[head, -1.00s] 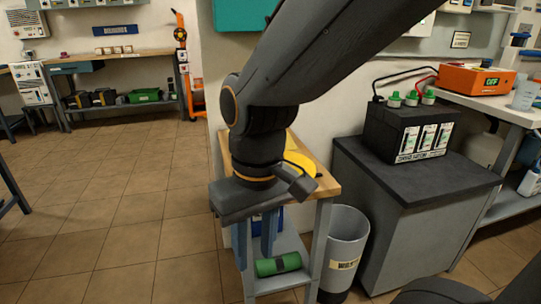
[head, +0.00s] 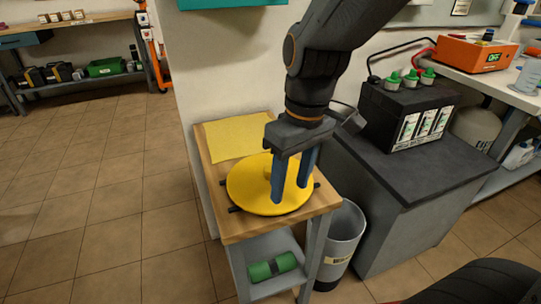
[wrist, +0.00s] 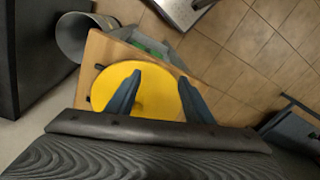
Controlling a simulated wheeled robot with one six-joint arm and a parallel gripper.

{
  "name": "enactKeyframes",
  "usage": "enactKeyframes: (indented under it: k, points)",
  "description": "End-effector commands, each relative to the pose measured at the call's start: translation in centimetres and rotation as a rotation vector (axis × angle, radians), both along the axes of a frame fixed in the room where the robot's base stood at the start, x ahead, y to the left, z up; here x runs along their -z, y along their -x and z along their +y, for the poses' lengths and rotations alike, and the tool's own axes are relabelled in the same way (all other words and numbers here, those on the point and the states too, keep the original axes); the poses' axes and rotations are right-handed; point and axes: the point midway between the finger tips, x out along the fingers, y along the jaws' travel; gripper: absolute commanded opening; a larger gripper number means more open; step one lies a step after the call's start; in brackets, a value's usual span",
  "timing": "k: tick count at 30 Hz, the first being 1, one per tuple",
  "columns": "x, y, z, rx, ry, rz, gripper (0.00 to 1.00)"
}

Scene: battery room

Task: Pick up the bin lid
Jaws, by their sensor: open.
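The bin lid (head: 246,194) is a round yellow disc lying flat on a small wooden-topped stand (head: 238,229). In the wrist view the lid (wrist: 165,87) shows between and around my fingers. My gripper (head: 290,194) is open, with its two blue fingers pointing down over the right part of the lid. In the wrist view the fingers of my gripper (wrist: 159,76) are spread with nothing held. I cannot tell whether the fingertips touch the lid. The fingers hide part of the lid's middle.
A yellow cloth or sheet (head: 238,137) lies behind the lid. A green roll (head: 272,267) rests on the lower shelf. A grey bin (head: 343,240) stands right of the stand, beside a dark-topped cabinet (head: 415,165) bearing a black battery (head: 405,115). The floor to the left is clear.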

Motion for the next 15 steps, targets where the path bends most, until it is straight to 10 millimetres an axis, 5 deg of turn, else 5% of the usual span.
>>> enactKeyframes:
  k: [3,15]
  points:
    - [-2.5,-1.9,0.6,-0.146,-0.014,-0.012,0.47]
    - [-5.1,-8.0,2.1,-0.638,-0.044,-0.084,0.47]
